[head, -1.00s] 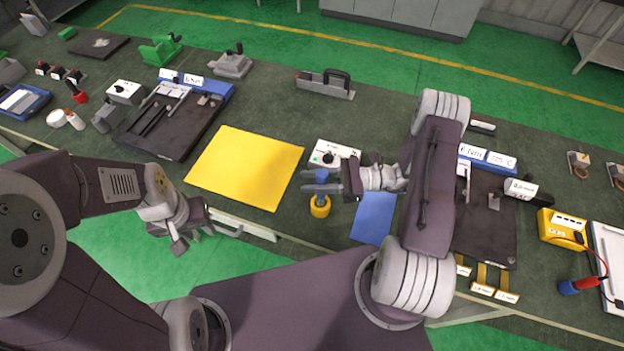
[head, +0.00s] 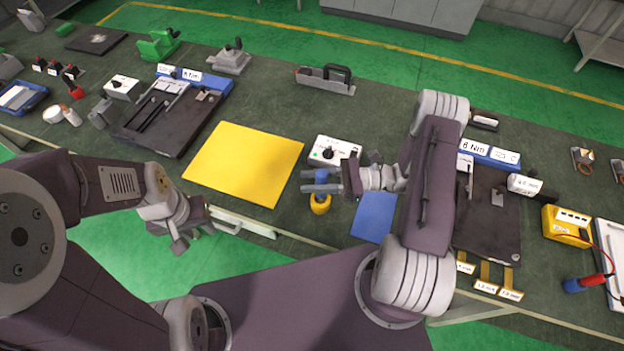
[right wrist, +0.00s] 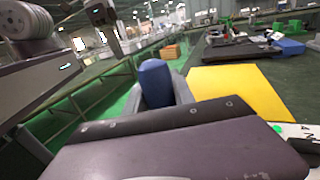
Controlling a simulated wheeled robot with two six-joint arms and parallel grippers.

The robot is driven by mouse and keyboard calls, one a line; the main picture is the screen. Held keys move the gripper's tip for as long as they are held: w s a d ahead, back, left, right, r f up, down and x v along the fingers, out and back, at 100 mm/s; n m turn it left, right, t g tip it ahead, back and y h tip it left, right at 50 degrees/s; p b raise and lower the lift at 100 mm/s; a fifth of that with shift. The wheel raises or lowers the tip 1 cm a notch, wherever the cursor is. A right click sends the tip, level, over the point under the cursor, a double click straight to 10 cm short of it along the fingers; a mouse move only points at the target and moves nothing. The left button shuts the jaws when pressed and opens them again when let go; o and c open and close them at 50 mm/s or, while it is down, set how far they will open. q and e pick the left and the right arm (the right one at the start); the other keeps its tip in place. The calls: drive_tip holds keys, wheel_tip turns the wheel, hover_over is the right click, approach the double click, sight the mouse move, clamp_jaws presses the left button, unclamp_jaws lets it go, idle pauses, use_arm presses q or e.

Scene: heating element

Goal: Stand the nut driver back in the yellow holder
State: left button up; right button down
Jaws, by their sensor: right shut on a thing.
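The nut driver (head: 321,176) has a blue handle and stands roughly upright in the fingers of my right gripper (head: 322,188). In the right wrist view its rounded blue handle (right wrist: 156,82) shows between the fingers. The yellow holder (head: 320,205) is directly below the gripper, near the bench's front edge. The driver's lower end is hidden, so I cannot tell how deep it sits in the holder. My left gripper (head: 180,243) hangs empty by the front edge, left of the yellow mat; its finger gap is unclear.
A yellow mat (head: 245,165) lies left of the holder and a blue mat (head: 373,216) right of it. A white control box (head: 333,151) stands close behind the gripper. Dark fixtures (head: 170,125) stand on either side. The yellow mat is clear.

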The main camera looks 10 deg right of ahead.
drive_tip(key=shift+f+b, duration=0.85)
drive_tip(key=shift+f, duration=0.3)
drive_tip(key=c, duration=1)
unclamp_jaws()
drive_tip(key=shift+d, duration=0.3)
drive_tip(key=b+v, duration=0.2)
drive_tip(key=v, duration=0.6)
drive_tip(key=shift+d, duration=0.25)
drive_tip(key=shift+s, duration=0.1)
